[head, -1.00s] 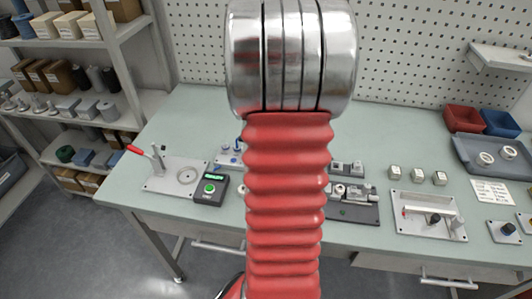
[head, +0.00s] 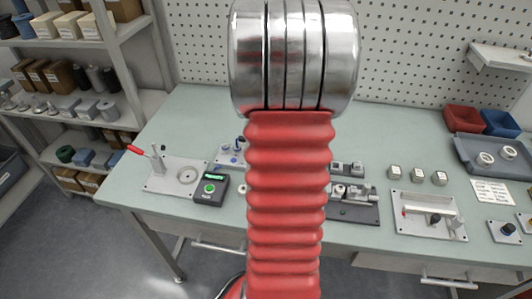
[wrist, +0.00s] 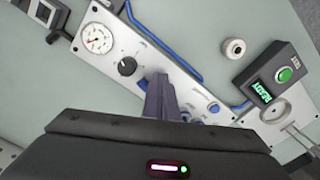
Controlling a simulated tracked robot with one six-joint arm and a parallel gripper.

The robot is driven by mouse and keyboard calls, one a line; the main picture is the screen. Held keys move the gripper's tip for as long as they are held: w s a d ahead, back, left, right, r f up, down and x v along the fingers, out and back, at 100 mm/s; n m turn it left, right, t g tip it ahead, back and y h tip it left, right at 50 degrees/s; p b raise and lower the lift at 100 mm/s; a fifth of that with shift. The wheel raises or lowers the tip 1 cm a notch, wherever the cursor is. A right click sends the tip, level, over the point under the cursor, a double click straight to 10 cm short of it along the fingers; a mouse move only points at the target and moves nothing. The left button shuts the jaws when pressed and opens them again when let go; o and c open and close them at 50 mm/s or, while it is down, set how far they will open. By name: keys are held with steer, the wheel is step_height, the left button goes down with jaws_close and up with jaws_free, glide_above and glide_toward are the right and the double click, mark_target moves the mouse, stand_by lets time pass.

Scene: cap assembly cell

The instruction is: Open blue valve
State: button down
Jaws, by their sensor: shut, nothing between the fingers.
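In the wrist view a pale valve panel (wrist: 118,62) lies tilted across the picture, with a white dial gauge (wrist: 97,39), a black knob (wrist: 127,66) and blue tubing (wrist: 150,38) along its edge. It shows partly behind my arm in the head view (head: 229,157), with small blue parts on it. My gripper (wrist: 159,82) is shut and empty, its fingers over the panel beside the black knob. Small blue parts show by the fingers' right side; which one is the blue valve I cannot tell. Contact with the panel is also unclear.
A black box with a green button (wrist: 285,75) and a lit READY display stands right of the panel. A white ring (wrist: 233,48) lies between. In the head view a red-handled press (head: 158,160) stands left; a fixture plate (head: 420,213) lies right.

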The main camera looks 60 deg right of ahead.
steer(key=shift+d, duration=0.2)
steer(key=shift+s+d, duration=0.15)
steer(key=shift+d, duration=0.05)
steer(key=shift+s, duration=0.25)
steer(key=shift+r, duration=0.1)
step_height(320, 180, up, 7)
stand_by(1.1)
steer(key=shift+d, duration=0.1)
stand_by(0.6)
